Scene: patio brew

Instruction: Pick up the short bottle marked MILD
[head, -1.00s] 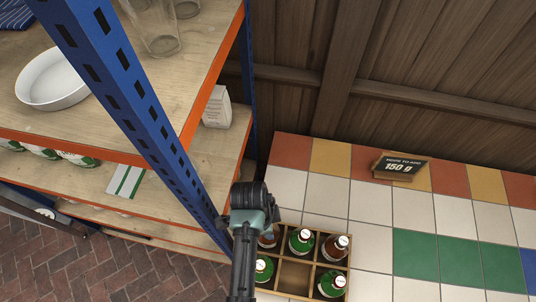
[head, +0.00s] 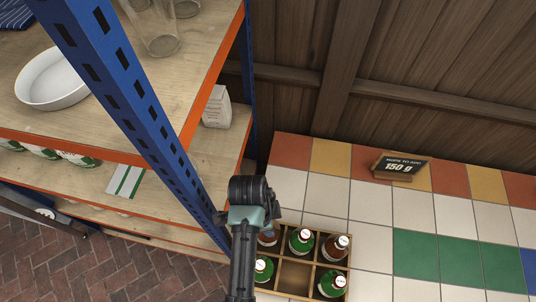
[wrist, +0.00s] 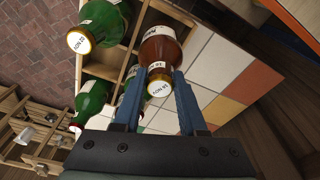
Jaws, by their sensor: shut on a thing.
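My gripper (wrist: 165,80) is shut on a brown bottle (wrist: 160,48) with a pale cap, its blue fingers on either side of the neck. In the head view the brown bottle (head: 268,237) shows partly beside my arm, at the far left compartment of the wooden crate (head: 312,268). My fingertips are hidden there behind my wrist. I cannot tell how far the bottle stands clear of the compartment. Its label is too small to read, so MILD cannot be confirmed. Another brown bottle (head: 335,247) stands in the crate's far right compartment.
Green bottles (head: 301,241), (head: 264,268) and (head: 331,283) stand in other crate compartments; the near middle one is empty. A blue shelf post (head: 130,110) rises close left of my arm. A "150 g" sign (head: 399,166) stands at the back. Tiles to the right are clear.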

